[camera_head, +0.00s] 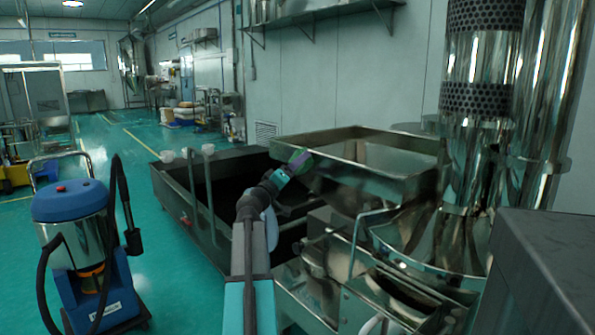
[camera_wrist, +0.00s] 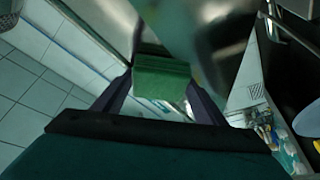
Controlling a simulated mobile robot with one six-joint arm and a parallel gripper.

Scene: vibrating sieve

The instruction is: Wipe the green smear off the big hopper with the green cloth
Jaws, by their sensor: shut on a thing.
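The big hopper (camera_head: 375,183) is a shiny steel open-topped trough in the middle of the head view. My gripper (camera_head: 299,163) is at the hopper's left end, close to its outer wall. In the wrist view my gripper (camera_wrist: 158,93) has its two dark purple fingers shut on the folded green cloth (camera_wrist: 161,78). A steel surface lies just beyond the cloth; I cannot tell whether they touch. No separate green smear is clear in either view.
A dark open tank (camera_head: 185,207) with steel rims stands left of the hopper. A blue vacuum cleaner (camera_head: 75,205) stands at the front left. Steel columns (camera_head: 470,150) and a grey cabinet (camera_head: 545,265) bound the right.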

